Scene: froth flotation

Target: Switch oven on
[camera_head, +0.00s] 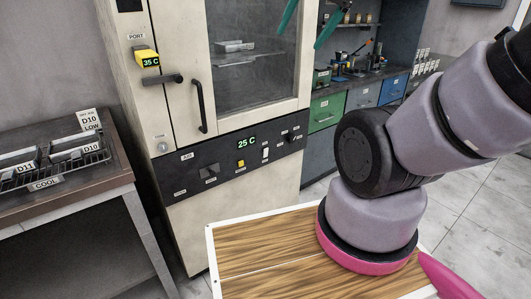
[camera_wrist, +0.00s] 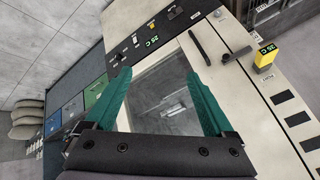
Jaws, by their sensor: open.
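The oven (camera_head: 235,200) is a cream cabinet with a glazed door (camera_head: 255,60), which looks shut, and a black vertical handle (camera_head: 199,106). Its dark control panel (camera_head: 225,170) below the door has a green display (camera_head: 247,142) reading 25 C, a small yellow control (camera_head: 241,164) and a white switch (camera_head: 265,153). In the wrist view my gripper (camera_wrist: 158,85) spans the door glass, and the panel (camera_wrist: 150,35) lies beyond the fingertips.
A yellow unit (camera_head: 147,58) reading 35 C and a black lever (camera_head: 162,79) project left of the door. A table with a wire rack (camera_head: 60,163) stands at the left. Drawers (camera_head: 326,112) and a bench stand at the right. Open floor shows at the right.

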